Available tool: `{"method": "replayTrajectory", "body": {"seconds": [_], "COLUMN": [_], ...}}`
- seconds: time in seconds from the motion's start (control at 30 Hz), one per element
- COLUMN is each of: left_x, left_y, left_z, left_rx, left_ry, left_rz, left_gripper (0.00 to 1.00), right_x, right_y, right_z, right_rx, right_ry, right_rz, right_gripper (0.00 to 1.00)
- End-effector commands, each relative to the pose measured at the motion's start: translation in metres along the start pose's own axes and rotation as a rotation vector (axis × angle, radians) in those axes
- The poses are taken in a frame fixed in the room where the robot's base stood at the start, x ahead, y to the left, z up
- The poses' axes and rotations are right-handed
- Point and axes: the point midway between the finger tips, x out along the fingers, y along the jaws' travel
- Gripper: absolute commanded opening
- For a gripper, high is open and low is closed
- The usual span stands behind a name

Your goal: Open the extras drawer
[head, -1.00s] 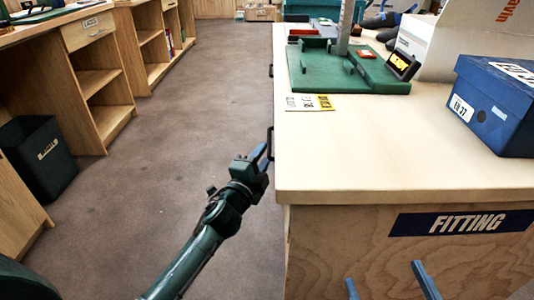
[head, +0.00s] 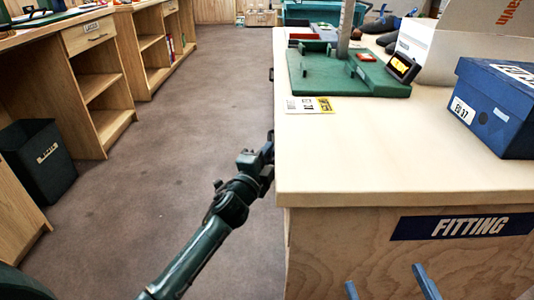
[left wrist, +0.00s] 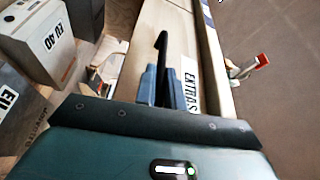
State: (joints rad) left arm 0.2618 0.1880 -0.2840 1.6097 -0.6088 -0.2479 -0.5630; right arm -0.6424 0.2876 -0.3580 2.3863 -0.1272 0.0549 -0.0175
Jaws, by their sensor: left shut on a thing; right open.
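The extras drawer front (left wrist: 178,42) shows in the left wrist view, with a white EXTRAS label (left wrist: 189,86) beside its dark bar handle (left wrist: 161,48). My left gripper (left wrist: 162,84) is shut on this handle, its blue fingers on either side. In the head view my left gripper (head: 265,152) is at the left side of the fitting counter, just below the top's edge. The drawer is hidden there, and I see no gap around it. My right gripper (head: 388,285) is open and empty, its two blue fingertips in front of the counter's end panel.
The fitting counter top (head: 400,150) carries a green measuring device (head: 345,78), a yellow-and-white card (head: 310,105) and a blue shoe box (head: 495,105). Brown floor (head: 190,100) lies free to the left, before wooden shelves (head: 100,85) and a dark bin (head: 38,160).

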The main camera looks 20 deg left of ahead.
Motion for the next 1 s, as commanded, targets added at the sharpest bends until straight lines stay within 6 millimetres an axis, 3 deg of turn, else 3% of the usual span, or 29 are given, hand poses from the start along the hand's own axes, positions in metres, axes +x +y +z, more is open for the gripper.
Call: {"method": "replayTrajectory", "body": {"seconds": [0.47, 0.63, 0.77, 1.0], "left_x": [-0.001, -0.004, -0.011, -0.034], "left_y": [0.000, -0.002, -0.007, -0.018], "left_z": [0.001, 0.009, 0.026, 0.079], "left_rx": [0.000, 0.002, 0.004, 0.006], "left_ry": [0.000, 0.000, -0.001, -0.002], "left_rz": [0.001, 0.002, 0.003, 0.004], "left_gripper": [0.00, 0.00, 0.00, 0.00], "right_x": [0.000, 0.001, 0.002, -0.001], "right_y": [0.000, 0.001, 0.003, 0.004], "right_z": [-0.001, -0.005, -0.010, -0.008], "right_rx": [-0.002, -0.009, -0.027, -0.073], "right_ry": [0.002, 0.003, 0.003, -0.028], "right_rz": [0.000, 0.001, 0.002, 0.000], "right_gripper": [0.87, 0.87, 0.87, 0.87]}}
